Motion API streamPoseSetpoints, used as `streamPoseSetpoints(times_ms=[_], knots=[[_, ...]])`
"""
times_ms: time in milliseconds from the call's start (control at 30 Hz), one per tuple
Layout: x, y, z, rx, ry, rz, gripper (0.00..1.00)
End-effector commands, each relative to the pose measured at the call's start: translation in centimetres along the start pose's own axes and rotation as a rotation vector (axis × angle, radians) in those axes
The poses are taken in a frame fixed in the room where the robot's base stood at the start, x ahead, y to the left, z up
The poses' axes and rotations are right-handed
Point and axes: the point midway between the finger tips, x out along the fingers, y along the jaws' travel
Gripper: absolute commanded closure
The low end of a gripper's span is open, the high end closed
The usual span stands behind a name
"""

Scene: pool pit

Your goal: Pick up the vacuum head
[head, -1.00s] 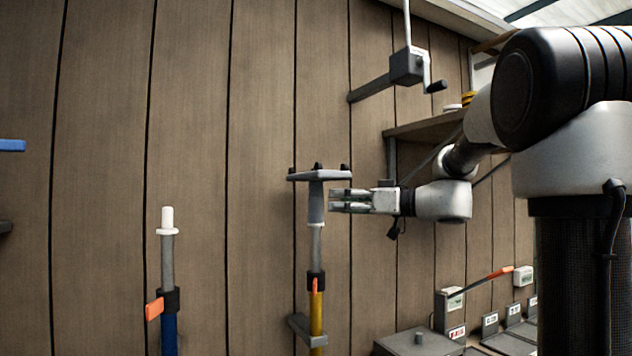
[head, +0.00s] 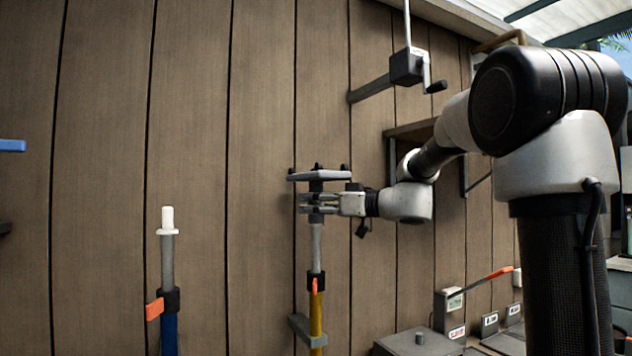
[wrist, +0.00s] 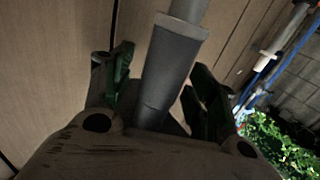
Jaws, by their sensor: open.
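The grey vacuum head (head: 320,176) has a flat plate with dark knobs on top and sits upright on the top end of a yellow pole (head: 316,318) by the wooden wall. My gripper (head: 306,203) is level with the neck just below the plate, with its fingers around it. In the wrist view, the grey neck (wrist: 172,75) runs between the two open fingers of my gripper (wrist: 160,88), with a visible gap on the right side. Whether the left finger touches it I cannot tell. The fingers hide part of the neck in the head view.
A blue pole (head: 168,270) with a white tip and orange clamp stands to the left. A bracket (head: 305,328) juts out at the yellow pole. A crank box (head: 406,67) and a shelf (head: 412,130) are on the wall at upper right. Grey boxes (head: 418,341) stand low right.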

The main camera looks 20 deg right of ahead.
Motion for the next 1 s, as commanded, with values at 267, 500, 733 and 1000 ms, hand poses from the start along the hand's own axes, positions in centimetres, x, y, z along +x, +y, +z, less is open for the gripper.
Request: streamPoseSetpoints(times_ms=[267,500,733,1000], knots=[[0.0,0.0,0.0,0.001,0.0,0.0,0.88],[0.0,0.0,-0.1,0.0,0.001,0.0,1.0],[0.0,0.0,-0.8,0.0,0.002,-0.001,1.0],[0.0,-0.1,-4.3,-0.004,0.003,-0.002,1.0]])
